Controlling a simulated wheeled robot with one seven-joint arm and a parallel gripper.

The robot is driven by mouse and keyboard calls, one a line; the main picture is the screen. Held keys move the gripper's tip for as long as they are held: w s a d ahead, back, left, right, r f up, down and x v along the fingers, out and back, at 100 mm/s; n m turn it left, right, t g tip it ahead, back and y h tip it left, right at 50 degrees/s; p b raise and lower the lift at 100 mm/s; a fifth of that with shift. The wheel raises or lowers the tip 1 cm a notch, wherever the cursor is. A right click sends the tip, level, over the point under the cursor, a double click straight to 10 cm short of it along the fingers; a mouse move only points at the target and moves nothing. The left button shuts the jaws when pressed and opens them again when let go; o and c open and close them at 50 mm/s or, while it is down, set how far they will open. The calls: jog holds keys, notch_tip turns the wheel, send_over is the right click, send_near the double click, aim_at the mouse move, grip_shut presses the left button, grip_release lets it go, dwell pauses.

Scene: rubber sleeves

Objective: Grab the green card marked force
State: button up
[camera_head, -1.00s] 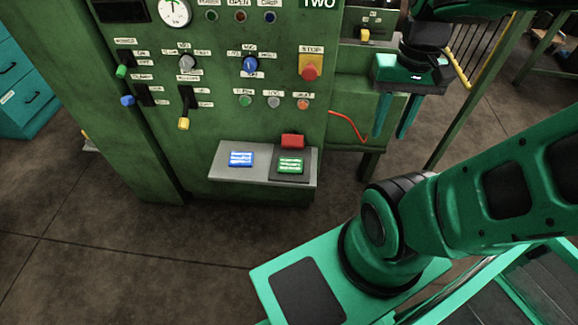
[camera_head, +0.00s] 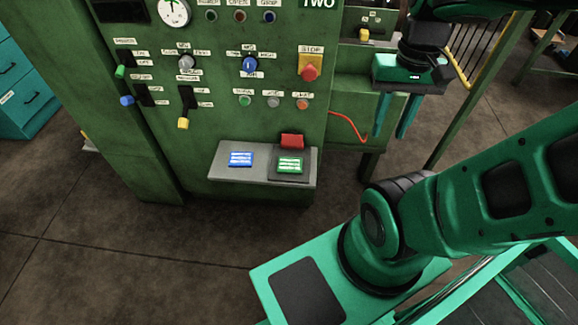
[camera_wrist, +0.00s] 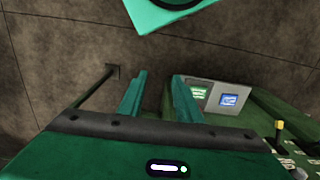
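A green card (camera_head: 290,165) lies on a dark pad at the right end of a small grey shelf (camera_head: 262,176) on the front of the green machine. Its print is too small to read. A blue card (camera_head: 240,159) lies on the same shelf to its left. In the wrist view the green card (camera_wrist: 199,92) is just right of my fingers, with the blue card (camera_wrist: 229,100) beyond it. My gripper (camera_head: 394,130) hangs to the right of and above the shelf, fingers pointing down, apart and empty. It also shows in the wrist view (camera_wrist: 158,95).
A red block (camera_head: 292,141) sits behind the green card. The machine's panel above the shelf carries levers, knobs and a red stop button (camera_head: 310,72). A red cable (camera_head: 350,126) hangs near my gripper. The floor (camera_head: 120,245) before the machine is clear.

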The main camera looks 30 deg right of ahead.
jog(key=o, duration=0.8)
jog(key=shift+s+r, duration=0.2)
jog(key=shift+s, duration=0.25)
jog(key=o, duration=0.4)
jog(key=shift+w+d+n, duration=0.1)
jog(key=shift+w+n, duration=0.05)
jog(key=shift+n, duration=0.15)
jog(key=w+d+f+n+g+y, duration=0.1)
jog(key=w+d+f+n, duration=0.1)
jog(key=w+f+n, duration=0.4)
jog(key=n+t+y, duration=1)
jog(key=n+y, duration=0.1)
jog(key=y, duration=0.2)
send_near(292, 164)
jog(key=shift+h, duration=0.3)
jog(key=shift+r+x, duration=0.2)
jog(key=shift+x, duration=3.8)
